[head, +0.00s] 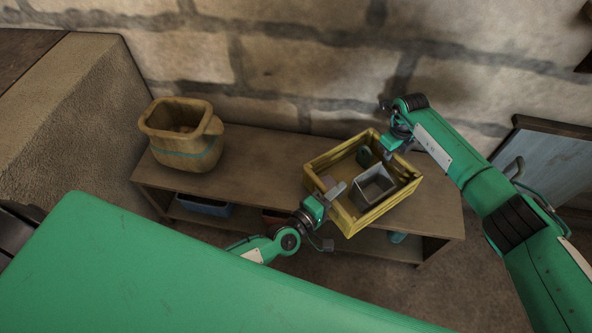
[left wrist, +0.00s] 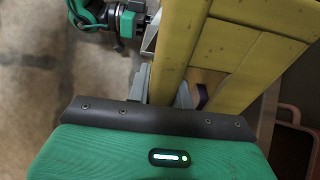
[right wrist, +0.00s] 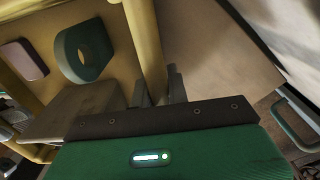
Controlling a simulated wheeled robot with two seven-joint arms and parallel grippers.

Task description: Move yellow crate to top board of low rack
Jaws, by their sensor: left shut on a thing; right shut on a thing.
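The yellow crate (head: 347,222) is an open slatted box over the right part of the low rack's top board (head: 256,160). It looks tilted in the head view; I cannot tell whether it touches the board. My left gripper (head: 333,193) is shut on its near-left wall, seen close in the left wrist view (left wrist: 183,50). My right gripper (head: 388,147) is shut on its far-right wall, seen in the right wrist view (right wrist: 147,45). Inside the crate are a grey metal box (head: 373,186), a dark green rounded part (right wrist: 84,50) and a small mauve block (right wrist: 24,60).
A tan pot with a teal band (head: 184,140) stands on the board's left end. A blue bin (head: 205,207) sits on the shelf below. A stone wall (head: 280,70) rises behind. The board between pot and crate is clear. A grey-blue cabinet (head: 545,165) stands at right.

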